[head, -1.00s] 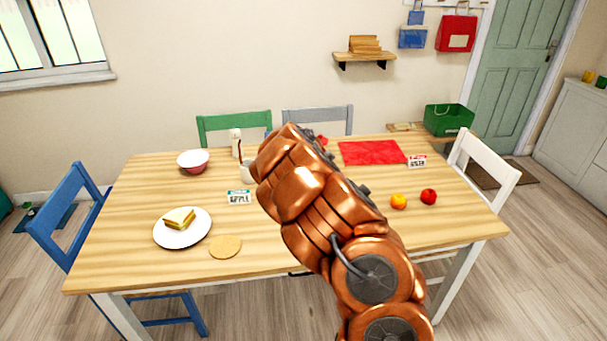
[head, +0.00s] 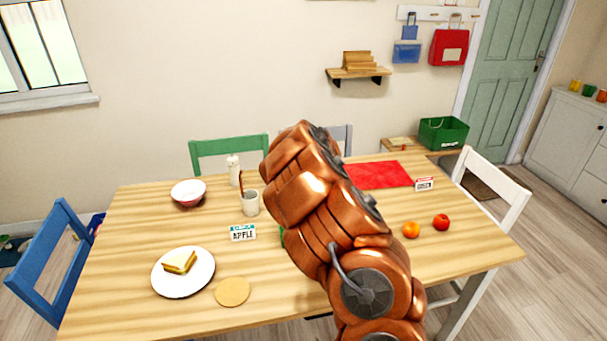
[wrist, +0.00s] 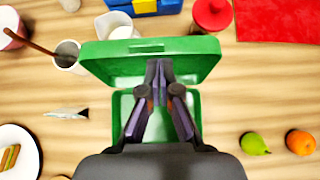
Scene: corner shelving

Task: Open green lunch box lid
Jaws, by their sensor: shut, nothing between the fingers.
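The green lunch box (wrist: 197,112) stands on the wooden table in the wrist view, with a pale inside. Its green lid (wrist: 105,65) is raised and tilted up along the box's far side. My gripper (wrist: 158,64) is shut and empty. Its fingertips are over the box, at the inner face of the lid; I cannot tell if they touch it. In the head view my arm hides nearly all of the box, and only a green sliver (head: 283,237) shows beside it. My fingers are hidden there.
On the table (head: 130,240) are a sandwich plate (head: 196,285), a grey mug (head: 250,205), a bowl (head: 188,192), an orange (head: 411,230) and a red apple (head: 441,222). A green pear (wrist: 255,144) lies right of the box. A red mat (head: 380,175) lies at the back.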

